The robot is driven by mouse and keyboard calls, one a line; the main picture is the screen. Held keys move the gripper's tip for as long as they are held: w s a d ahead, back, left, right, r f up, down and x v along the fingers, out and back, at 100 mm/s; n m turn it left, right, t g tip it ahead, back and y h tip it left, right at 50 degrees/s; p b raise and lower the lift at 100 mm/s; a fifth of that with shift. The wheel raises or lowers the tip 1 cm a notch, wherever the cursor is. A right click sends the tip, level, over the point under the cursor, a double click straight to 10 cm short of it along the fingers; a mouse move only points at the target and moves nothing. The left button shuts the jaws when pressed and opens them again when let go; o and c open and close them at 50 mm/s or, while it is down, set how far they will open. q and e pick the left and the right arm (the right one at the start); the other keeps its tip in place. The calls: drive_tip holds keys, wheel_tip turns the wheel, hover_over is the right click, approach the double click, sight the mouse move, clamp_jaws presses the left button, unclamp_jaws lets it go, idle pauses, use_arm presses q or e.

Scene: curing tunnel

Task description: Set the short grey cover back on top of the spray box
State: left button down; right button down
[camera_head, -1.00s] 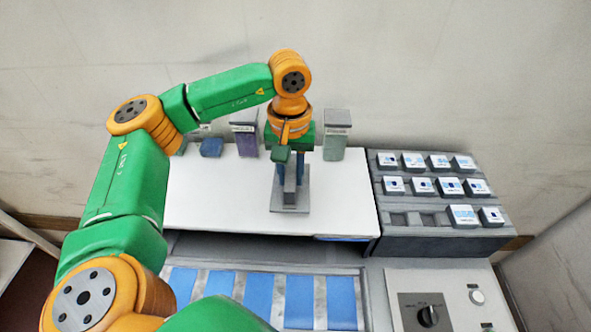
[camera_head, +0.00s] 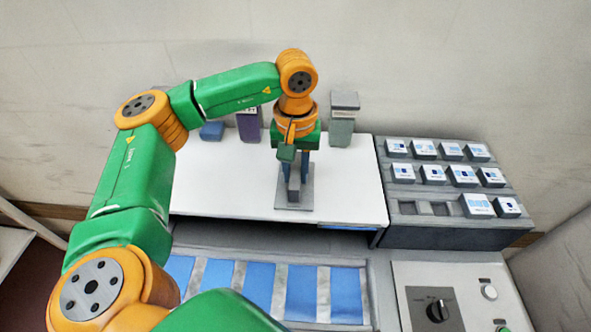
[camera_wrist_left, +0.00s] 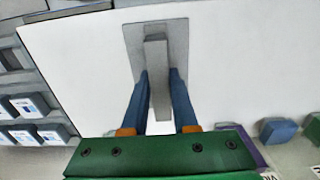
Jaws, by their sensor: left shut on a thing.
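The short grey cover (camera_head: 305,203) is a flat grey plate with an upright grip bar. My left gripper (camera_head: 294,182) is shut on this bar and points down over a broad white top (camera_head: 225,185). In the left wrist view, the two blue fingers (camera_wrist_left: 158,78) sit on either side of the bar, with the cover's plate (camera_wrist_left: 177,40) beyond them against the white. I cannot tell whether the plate touches the white surface or hangs above it. No label marks the spray box, so I cannot tell for sure which part it is. My right gripper is out of view.
A grey rack (camera_head: 455,232) with several white-and-blue blocks stands at the right. A purple container (camera_head: 249,128) and a grey-green one (camera_head: 341,127) stand behind the white top. Blue strips (camera_head: 258,284) lie in front, beside a knob panel (camera_head: 455,300).

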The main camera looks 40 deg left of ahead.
sight(296, 170)
use_arm(q)
drive_tip(key=shift+f, duration=0.2)
drive_tip(key=c, duration=0.6)
unclamp_jaws()
drive_tip(key=shift+r, duration=0.1)
wheel_tip(296, 170, up, 7)
drive_tip(key=shift+d+r+b, duration=0.1)
drive_tip(key=shift+b, duration=0.5)
